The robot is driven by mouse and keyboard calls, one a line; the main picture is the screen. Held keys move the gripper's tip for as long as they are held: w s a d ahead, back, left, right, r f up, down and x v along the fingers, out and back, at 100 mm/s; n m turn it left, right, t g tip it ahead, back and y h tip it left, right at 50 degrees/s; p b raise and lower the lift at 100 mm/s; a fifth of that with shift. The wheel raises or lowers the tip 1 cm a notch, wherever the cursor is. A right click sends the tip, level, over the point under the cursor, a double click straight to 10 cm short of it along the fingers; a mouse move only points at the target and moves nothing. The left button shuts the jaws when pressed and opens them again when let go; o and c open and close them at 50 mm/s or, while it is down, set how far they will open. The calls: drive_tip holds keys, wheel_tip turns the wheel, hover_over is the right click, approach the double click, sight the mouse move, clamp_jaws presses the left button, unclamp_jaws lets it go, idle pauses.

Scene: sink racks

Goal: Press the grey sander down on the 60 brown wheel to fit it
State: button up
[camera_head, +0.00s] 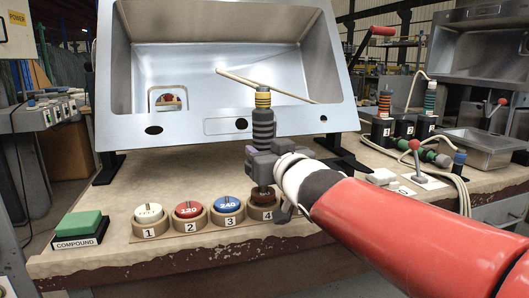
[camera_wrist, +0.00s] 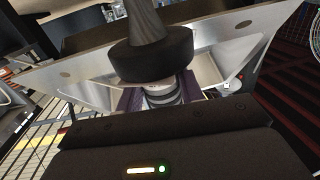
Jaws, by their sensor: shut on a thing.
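The grey sander (camera_head: 263,128) has a ribbed body and a yellow-and-black banded top with a cable. It stands about upright above slot 4 of the wheel row. My gripper (camera_head: 262,163) is shut on its lower body; the ribbed grip also shows between the jaws in the wrist view (camera_wrist: 162,94). A dark round disc part shows beyond the jaws there. The brown wheel (camera_head: 262,198) sits in the holder marked 4, right under the sander. Its number is not readable. My gripper and arm hide part of it, and I cannot tell whether sander and wheel touch.
White (camera_head: 149,213), red 120 (camera_head: 188,209) and blue 240 (camera_head: 228,205) wheels sit in holders 1 to 3, left of the brown one. A green compound block (camera_head: 78,224) lies far left. A metal sink (camera_head: 225,60) stands behind. Hoses and tools (camera_head: 385,125) are at right.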

sight(267, 120)
drive_tip(key=shift+r+p, duration=3)
drive_tip(key=shift+r, duration=0.35)
